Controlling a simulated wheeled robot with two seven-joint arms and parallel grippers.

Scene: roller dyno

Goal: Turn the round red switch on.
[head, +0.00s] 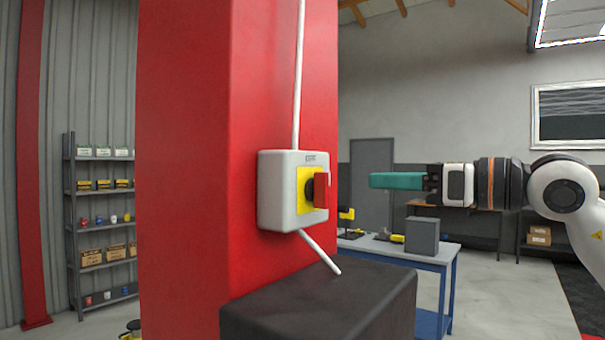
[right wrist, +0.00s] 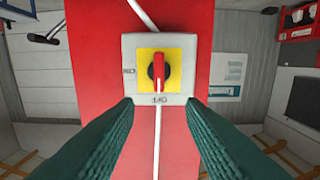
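The round red switch (head: 320,190) sits on a yellow plate on a grey-white box (head: 278,190), fixed to a red column. In the right wrist view, its red handle (right wrist: 158,72) lies roughly along the picture's vertical, on a black hub. The small labels on the box are too blurred to read surely. My right gripper (head: 372,181) points at the switch from the right, apart from it. In the right wrist view its two teal fingers (right wrist: 161,104) are spread wide with nothing between them. My left gripper is in neither view.
The red column (head: 190,150) fills the left-centre. A white cable (head: 299,80) runs above and below the box. A dark block (head: 320,305) stands below it. A blue workbench (head: 440,258) and shelves (head: 100,220) stand behind. Free air separates the gripper from the switch.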

